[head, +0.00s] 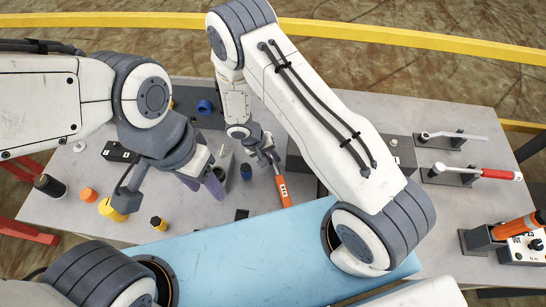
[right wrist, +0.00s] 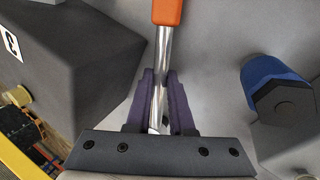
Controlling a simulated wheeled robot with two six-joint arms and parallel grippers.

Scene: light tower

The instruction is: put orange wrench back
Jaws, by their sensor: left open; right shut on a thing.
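The orange wrench shows its orange handle (head: 284,191) in the head view, near the middle of the table and pointing toward the blue mat. In the right wrist view its silver shaft (right wrist: 162,65) runs between the purple fingers. My right gripper (head: 271,158) is shut on the shaft, and the handle (right wrist: 168,10) extends beyond the fingertips. The wrench's other end is hidden by the gripper. My left gripper (head: 204,184) is open, left of the wrench, near a grey block. I cannot tell whether it touches anything.
At the right, a silver wrench (head: 455,135) and a red-handled wrench (head: 495,174) lie on dark holders. An orange-and-black tool (head: 515,228) is at the right front. Orange, yellow and black parts stand at left; a blue-capped part (right wrist: 272,80) is near the wrench.

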